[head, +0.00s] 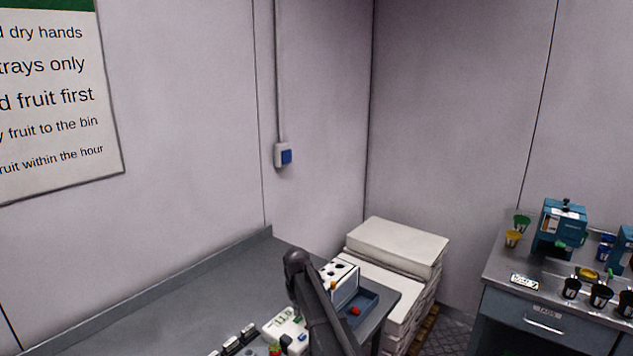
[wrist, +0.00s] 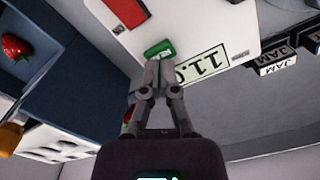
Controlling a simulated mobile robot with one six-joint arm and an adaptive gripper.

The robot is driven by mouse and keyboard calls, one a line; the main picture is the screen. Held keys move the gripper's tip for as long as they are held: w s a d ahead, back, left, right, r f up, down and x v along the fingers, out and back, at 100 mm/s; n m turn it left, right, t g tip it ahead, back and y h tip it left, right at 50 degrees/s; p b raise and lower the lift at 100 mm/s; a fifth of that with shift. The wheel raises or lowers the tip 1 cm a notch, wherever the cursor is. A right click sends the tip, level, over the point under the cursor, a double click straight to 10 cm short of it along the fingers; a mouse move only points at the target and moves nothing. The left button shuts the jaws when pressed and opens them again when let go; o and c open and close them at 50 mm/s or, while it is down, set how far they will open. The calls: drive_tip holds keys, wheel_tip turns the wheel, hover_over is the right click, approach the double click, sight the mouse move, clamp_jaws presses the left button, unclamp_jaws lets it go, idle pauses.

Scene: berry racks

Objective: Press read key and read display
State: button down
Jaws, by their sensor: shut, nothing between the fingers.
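A white instrument (wrist: 215,25) fills the upper middle of the wrist view, upside down. It has a green key (wrist: 158,48) and a pale display (wrist: 205,68). The display shows dark digits that look like 11 and a point; the last digit is partly covered by my finger. My gripper (wrist: 156,68) is shut and empty, its tips at the edge of the green key. I cannot tell whether they touch or press it. In the head view the instrument (head: 283,330) stands on the bench, partly hidden by my arm.
A blue tray (head: 367,297) with a red berry (head: 355,311) and a white holed block (head: 341,272) stand beside the instrument. Small JAM-labelled blocks (wrist: 278,66) lie on its other side. White stacked slabs (head: 398,247) stand past the bench end.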

drive_tip(key=shift+f+b, duration=0.95)
drive_tip(key=shift+f, duration=0.05)
idle(0.3)
drive_tip(key=shift+r, duration=0.15)
drive_tip(key=shift+r+p, duration=3.9)
drive_tip(key=shift+p, duration=0.15)
drive_tip(key=s+d+m, duration=0.4)
drive_tip(key=s+d, duration=1.9)
drive_tip(key=s, duration=0.3)
drive_tip(key=shift+f, duration=0.15)
